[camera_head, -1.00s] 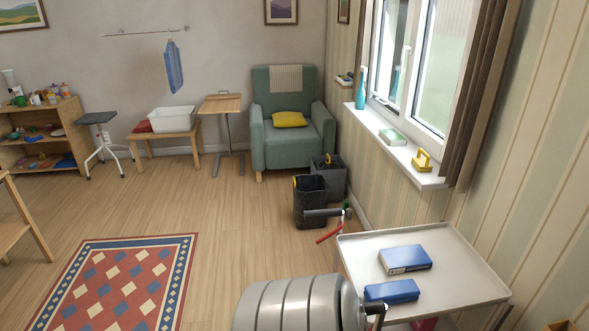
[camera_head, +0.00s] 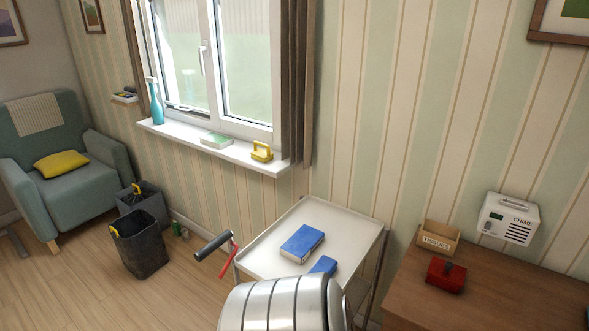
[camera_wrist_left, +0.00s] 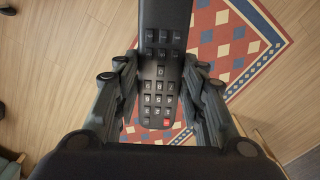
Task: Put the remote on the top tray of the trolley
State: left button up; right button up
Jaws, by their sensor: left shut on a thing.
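The black remote (camera_wrist_left: 160,45) is in the left wrist view, its button face towards the camera and a red button near its lower end. My left gripper (camera_wrist_left: 160,78) is shut on it, with a finger on each side. The trolley's top tray (camera_head: 265,255) is pale, with a raised rim, and shows in the lower middle of the head view. A blue book (camera_head: 302,243) lies on it, with a second blue item (camera_head: 323,265) in front. My grey arm link hides the tray's near part. My right gripper is not in view.
A dark bin (camera_head: 140,245) stands left of the trolley. The tray's left and far right parts are bare.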

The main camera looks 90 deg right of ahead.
aim_at(268, 253)
jog(key=i+l+z, duration=0.2)
jog(key=i+z, duration=0.6)
jog(key=i, duration=0.25)
jog(key=i+j+z, duration=0.15)
jog(key=i+z, duration=0.25)
jog(key=i, duration=0.15)
jog(key=i+l+z, duration=0.15)
jog(key=i+z, duration=1)
jog(key=i+j+z, duration=0.15)
jog(key=z, duration=0.25)
jog(key=i+z, duration=0.5)
jog(key=i+j+z, duration=0.1)
jog(key=i+z, duration=0.15)
jog(key=z, duration=2.85)
